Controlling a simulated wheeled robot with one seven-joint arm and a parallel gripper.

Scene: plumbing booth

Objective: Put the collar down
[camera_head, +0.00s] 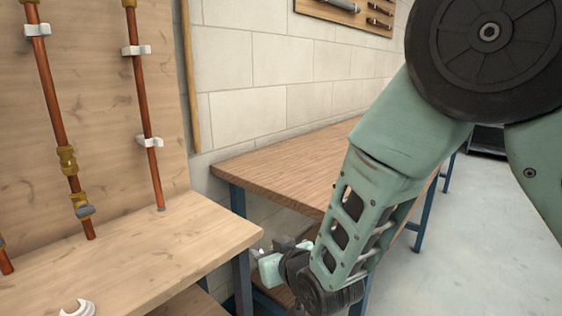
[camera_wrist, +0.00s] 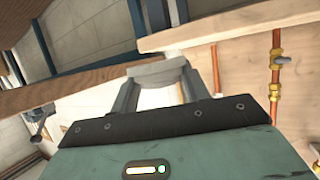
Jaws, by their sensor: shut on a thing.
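My gripper (camera_wrist: 158,76) shows in the wrist view with its two grey fingers joined at their tips by a grey piece. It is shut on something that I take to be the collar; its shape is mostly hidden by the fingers. In the head view my gripper (camera_head: 264,258) is low, just right of the pale wooden bench's front right corner, in front of the gap between the two benches. The held thing cannot be made out there.
The pale bench (camera_head: 150,258) carries a board with copper pipes (camera_head: 146,108) in white clips. A white C-shaped piece (camera_head: 77,308) lies near its front edge. A brown bench (camera_head: 290,165) stands behind my arm. Open floor (camera_head: 480,220) lies to the right.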

